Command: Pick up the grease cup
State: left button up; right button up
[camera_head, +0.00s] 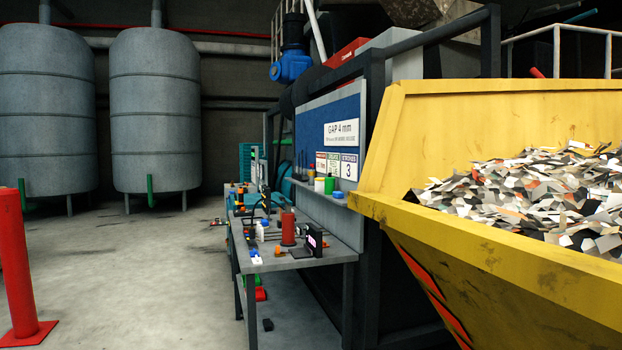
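No object can be singled out with certainty as the grease cup; the small items on the workbench (325,250) are too small and distant to tell. A dark red upright cylinder (288,228) stands on the bench. A green cup-like container (329,185) and a white one (319,184) stand on a narrow shelf above the bench, with a small blue item (338,195) beside them. A small white container (260,232) stands at the bench's left side. Neither of my grippers is in view.
A large yellow skip (420,225) full of shredded scraps fills the right side, close to the bench. A red post (15,265) stands at the far left. Two grey tanks (155,110) (45,110) stand behind. The concrete floor (140,270) left of the bench is mostly clear.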

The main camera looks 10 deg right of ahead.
aim_at(311, 176)
jog(key=i+j+u, duration=0.3)
jog(key=i, duration=0.25)
jog(key=i+j+u, duration=0.15)
jog(key=i+u, duration=0.15)
jog(key=i, duration=0.25)
jog(key=i+u, duration=0.3)
jog(key=i, duration=1.95)
jog(key=i+z, duration=0.2)
jog(key=i, duration=0.2)
jog(key=i+j+z, duration=0.15)
jog(key=i, duration=0.25)
jog(key=i+j+z, duration=0.2)
jog(key=i, duration=0.2)
jog(key=i+j+z, duration=0.2)
jog(key=i, duration=0.2)
